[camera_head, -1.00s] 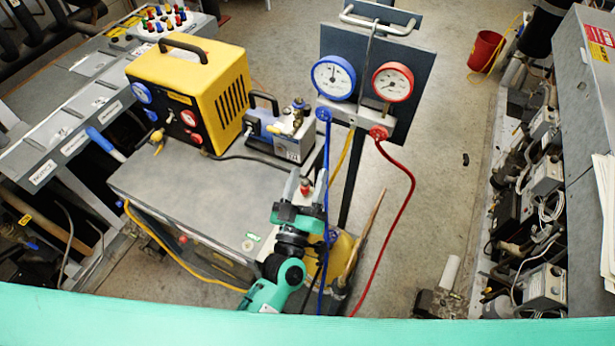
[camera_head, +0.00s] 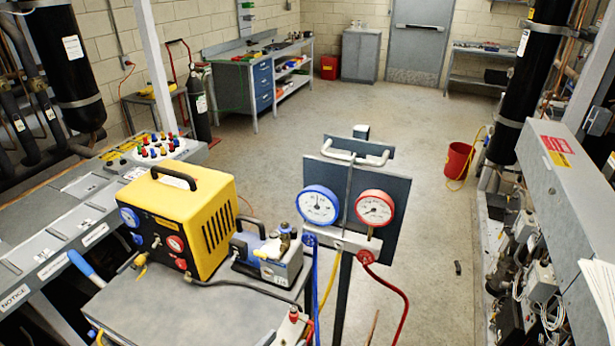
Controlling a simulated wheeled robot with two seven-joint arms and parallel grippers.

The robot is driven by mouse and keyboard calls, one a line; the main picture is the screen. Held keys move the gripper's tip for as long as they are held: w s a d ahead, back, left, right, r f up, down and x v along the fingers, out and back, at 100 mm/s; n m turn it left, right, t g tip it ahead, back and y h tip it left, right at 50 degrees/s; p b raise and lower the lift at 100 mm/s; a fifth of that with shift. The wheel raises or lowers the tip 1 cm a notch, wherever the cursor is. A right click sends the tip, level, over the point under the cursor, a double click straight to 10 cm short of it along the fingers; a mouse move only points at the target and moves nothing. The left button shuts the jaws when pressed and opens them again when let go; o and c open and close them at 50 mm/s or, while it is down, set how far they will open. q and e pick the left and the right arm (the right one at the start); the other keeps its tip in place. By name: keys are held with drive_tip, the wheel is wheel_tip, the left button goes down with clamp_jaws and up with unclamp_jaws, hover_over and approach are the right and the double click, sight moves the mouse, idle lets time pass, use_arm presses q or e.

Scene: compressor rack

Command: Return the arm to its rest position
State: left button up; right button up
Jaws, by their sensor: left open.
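The rest of my left arm is below the picture. My right gripper is not in view.
On the cart stand a yellow machine (camera_head: 185,215) and a small pump (camera_head: 270,262). Right of the fingertips hang blue hoses (camera_head: 316,285) and a red hose (camera_head: 400,295) from the gauge stand (camera_head: 385,225). Open floor (camera_head: 400,130) lies beyond.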

use_arm(q)
drive_tip(key=s+a+f+g+y, duration=0.3)
drive_tip(key=s+a+g+y, duration=0.15)
drive_tip(key=s+a, duration=0.4)
drive_tip(key=s+a+f+g+y, duration=0.3)
drive_tip(key=s+a+g, duration=0.3)
drive_tip(key=s+a, duration=0.25)
wheel_tip(320, 180, down, 29)
drive_tip(key=s+a+f+g, duration=0.1)
drive_tip(key=s+a+f, duration=0.1)
drive_tip(key=s+f, duration=0.7)
drive_tip(key=s+a+f+g+b, duration=0.1)
drive_tip(key=s+a+f, duration=0.1)
drive_tip(key=s+f, duration=0.8)
wheel_tip(320, 180, down, 3)
drive_tip(key=shift+r, duration=0.1)
